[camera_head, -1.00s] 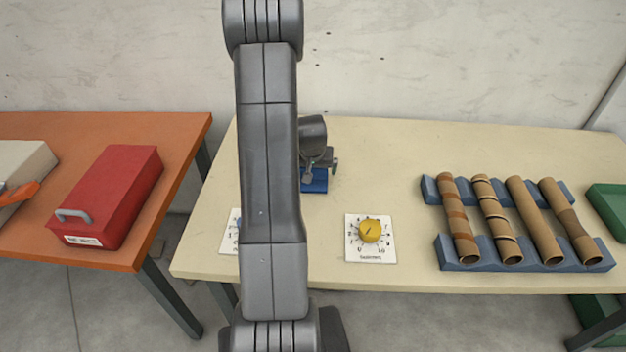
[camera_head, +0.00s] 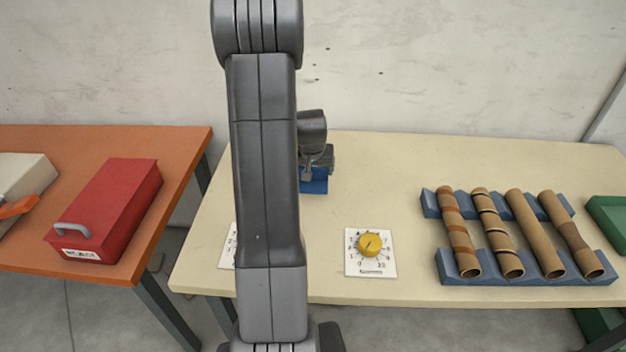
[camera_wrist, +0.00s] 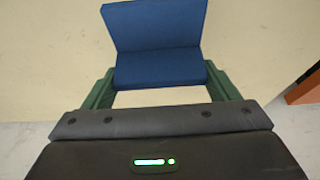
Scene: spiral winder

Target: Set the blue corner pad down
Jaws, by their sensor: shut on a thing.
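The blue corner pad (camera_wrist: 155,45) is an angled, two-faced piece held between the green fingers of my gripper (camera_wrist: 160,82) in the wrist view. In the head view the blue pad (camera_head: 314,182) shows just right of my arm, below the dark wrist, over the left back part of the cream table (camera_head: 400,160). My gripper is shut on it. Whether the pad touches the table top cannot be told. My arm hides part of the pad and of the table to its left.
A yellow dial on a white card (camera_head: 371,250) lies near the table's front edge; another card (camera_head: 231,247) is partly behind my arm. A blue rack (camera_head: 540,270) with several brown tubes stands right. A red box (camera_head: 105,210) sits on the orange table (camera_head: 190,150).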

